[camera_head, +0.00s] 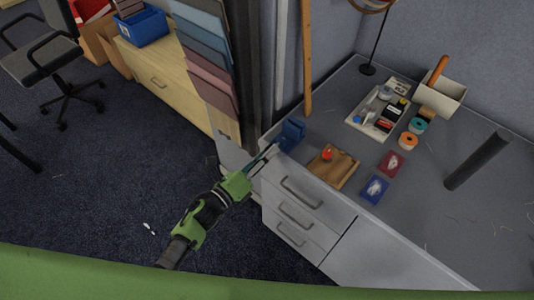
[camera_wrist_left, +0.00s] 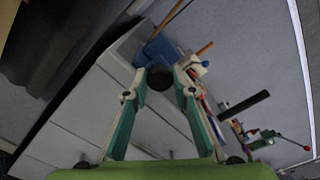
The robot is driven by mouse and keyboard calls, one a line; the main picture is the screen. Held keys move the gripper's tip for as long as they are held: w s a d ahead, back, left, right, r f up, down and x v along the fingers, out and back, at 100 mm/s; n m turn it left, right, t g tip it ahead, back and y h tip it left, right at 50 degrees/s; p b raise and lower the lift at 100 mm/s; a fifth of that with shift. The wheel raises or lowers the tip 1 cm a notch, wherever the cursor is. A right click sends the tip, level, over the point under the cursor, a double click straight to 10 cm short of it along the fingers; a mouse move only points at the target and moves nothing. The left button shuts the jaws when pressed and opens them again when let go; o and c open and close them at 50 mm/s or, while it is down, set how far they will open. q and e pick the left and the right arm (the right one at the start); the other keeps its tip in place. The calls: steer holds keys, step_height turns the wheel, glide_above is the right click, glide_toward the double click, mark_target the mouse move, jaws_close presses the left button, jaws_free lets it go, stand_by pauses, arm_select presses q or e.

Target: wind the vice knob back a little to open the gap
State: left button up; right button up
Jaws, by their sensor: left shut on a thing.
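The blue vice (camera_head: 291,134) stands at the table's front left corner, and its blue body (camera_wrist_left: 160,50) shows beyond the fingertips in the left wrist view. Its dark round knob (camera_wrist_left: 160,78) faces the wrist camera. My left gripper (camera_head: 270,151) reaches up to the vice from the front. In the left wrist view its two fingertips (camera_wrist_left: 160,74) are shut on the knob, one on each side. The vice's gap cannot be made out clearly. My right gripper is in neither view.
A wooden tray with a red item (camera_head: 327,154) lies right of the vice. A red card (camera_head: 391,163), a blue card (camera_head: 374,190), tape rolls (camera_head: 408,140) and a white tray (camera_head: 360,123) are farther right. White drawers (camera_head: 300,190) are below the table edge.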

arm_select(q)
steer(key=shift+n+p, duration=0.3)
steer(key=shift+n, duration=3.4)
steer(key=o, duration=1.1)
steer(key=v, duration=1.2)
